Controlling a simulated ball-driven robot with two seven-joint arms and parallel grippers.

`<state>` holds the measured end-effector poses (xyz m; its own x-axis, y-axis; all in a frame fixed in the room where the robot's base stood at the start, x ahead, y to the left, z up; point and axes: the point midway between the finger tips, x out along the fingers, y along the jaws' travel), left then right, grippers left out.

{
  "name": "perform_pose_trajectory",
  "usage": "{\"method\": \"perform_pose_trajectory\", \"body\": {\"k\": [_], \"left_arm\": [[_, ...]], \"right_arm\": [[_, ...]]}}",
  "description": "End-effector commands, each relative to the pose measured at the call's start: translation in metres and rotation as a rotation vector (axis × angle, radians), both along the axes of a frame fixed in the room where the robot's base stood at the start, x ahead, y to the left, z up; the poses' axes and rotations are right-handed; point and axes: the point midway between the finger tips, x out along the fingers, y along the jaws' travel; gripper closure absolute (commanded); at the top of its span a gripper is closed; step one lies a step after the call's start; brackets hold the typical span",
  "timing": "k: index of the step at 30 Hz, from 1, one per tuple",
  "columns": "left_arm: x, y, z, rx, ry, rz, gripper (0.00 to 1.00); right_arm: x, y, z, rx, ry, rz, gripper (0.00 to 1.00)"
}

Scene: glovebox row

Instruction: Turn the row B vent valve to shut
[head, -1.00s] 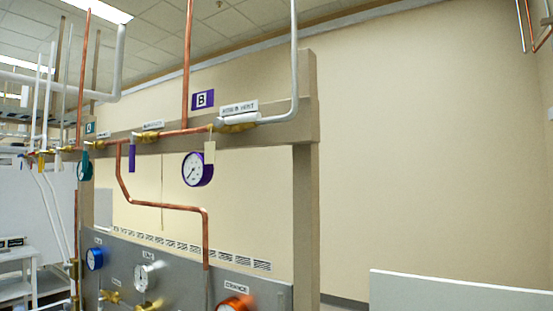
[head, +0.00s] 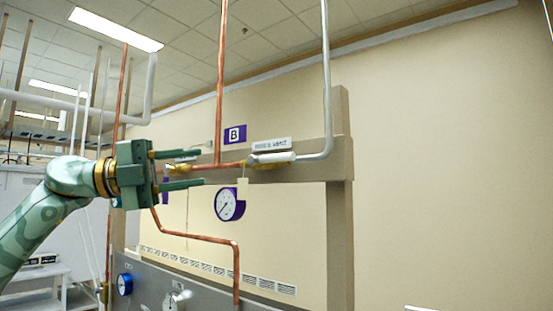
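The row B vent valve (head: 264,166) is a brass body on the beam's pipe line, below a white label (head: 271,144) that reads roughly ROW B VENT. A white sleeve-like bar (head: 272,157), seemingly its handle, lies along the pipe in front of the brass. A cream tag (head: 243,187) hangs at its left end. My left gripper (head: 201,167) is dark green, raised left of the valve, its two fingers pointing right and apart, with nothing between them. In the picture a clear gap separates the fingertips from the valve. My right gripper is out of view.
A purple B sign (head: 235,134) and a purple-rimmed gauge (head: 230,204) are near the valve. A copper riser (head: 221,80) and a white pipe (head: 327,80) rise from the line. Another brass valve (head: 180,168) is partly behind my fingers. Right of the post (head: 340,240) is bare wall.

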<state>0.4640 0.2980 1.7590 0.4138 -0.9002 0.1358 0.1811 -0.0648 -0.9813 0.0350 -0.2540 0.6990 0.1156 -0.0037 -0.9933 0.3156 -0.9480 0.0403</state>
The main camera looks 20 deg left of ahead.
Motion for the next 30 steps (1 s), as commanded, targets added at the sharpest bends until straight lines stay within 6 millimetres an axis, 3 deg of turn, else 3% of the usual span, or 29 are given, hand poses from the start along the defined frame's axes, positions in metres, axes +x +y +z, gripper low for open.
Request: {"method": "perform_pose_trajectory", "body": {"k": [12, 18, 23, 30], "left_arm": [[0.039, -0.091, 0.017, -0.001, -0.003, -0.007, 0.65], [0.055, -0.125, 0.021, -0.001, -0.003, -0.006, 0.65], [0.062, -0.138, 0.022, -0.001, -0.003, -0.004, 0.65], [0.063, -0.140, 0.021, -0.002, -0.004, -0.003, 0.65]], "right_arm": [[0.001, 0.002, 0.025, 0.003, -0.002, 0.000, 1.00], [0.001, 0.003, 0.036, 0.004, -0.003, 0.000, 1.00], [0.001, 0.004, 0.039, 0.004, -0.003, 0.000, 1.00], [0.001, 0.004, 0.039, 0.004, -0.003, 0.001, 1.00]]}}
